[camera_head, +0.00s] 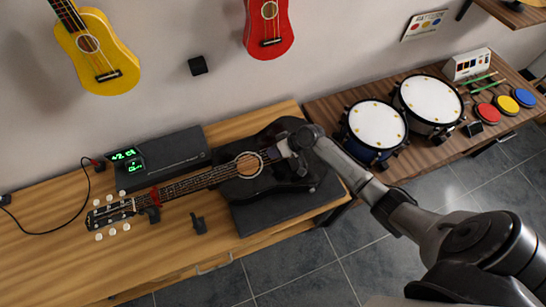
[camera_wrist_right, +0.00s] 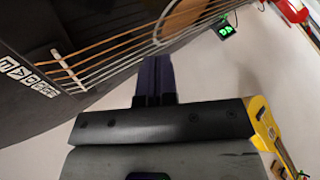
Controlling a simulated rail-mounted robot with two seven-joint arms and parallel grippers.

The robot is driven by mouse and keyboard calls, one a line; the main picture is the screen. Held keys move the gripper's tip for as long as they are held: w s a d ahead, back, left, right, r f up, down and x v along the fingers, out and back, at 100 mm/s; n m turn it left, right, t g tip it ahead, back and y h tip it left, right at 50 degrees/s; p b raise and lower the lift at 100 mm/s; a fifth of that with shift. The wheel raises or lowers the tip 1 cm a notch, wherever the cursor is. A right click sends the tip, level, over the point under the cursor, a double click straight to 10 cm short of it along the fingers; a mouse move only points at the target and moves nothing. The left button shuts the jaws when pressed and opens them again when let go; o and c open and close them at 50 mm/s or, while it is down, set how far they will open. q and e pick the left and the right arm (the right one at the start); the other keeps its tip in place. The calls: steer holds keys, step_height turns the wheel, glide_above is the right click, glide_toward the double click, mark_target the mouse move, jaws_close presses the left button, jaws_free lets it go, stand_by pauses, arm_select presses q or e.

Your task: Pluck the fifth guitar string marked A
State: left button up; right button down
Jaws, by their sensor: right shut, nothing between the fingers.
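The black guitar (camera_head: 300,182) lies on a dark stand on the wooden desk, its neck (camera_head: 190,184) pointing left to a black headstock with white tuning pegs. The strings (camera_wrist_right: 110,62) cross the right wrist view from the bridge (camera_wrist_right: 68,70) towards the sound hole (camera_wrist_right: 182,18). White letter labels (camera_wrist_right: 25,76) show on the body by the bridge; A and D are readable. My right gripper (camera_head: 272,153) is shut and empty over the strings, just right of the sound hole. Its fingertips (camera_wrist_right: 156,62) are at or very near the strings; contact cannot be told. My left gripper is out of view.
A black box with a green display (camera_head: 170,157) stands behind the neck. A small black holder (camera_head: 198,223) is in front. Drums (camera_head: 378,125) and coloured pads (camera_head: 486,113) stand on the right-hand table. Yellow (camera_head: 97,55) and red (camera_head: 268,32) ukuleles hang on the wall.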

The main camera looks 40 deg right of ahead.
steer(key=shift+r, duration=0.1)
step_height(320, 180, up, 5)
steer(key=p, duration=0.4)
steer(key=shift+p, duration=0.3)
stand_by(1.9)
stand_by(0.5)
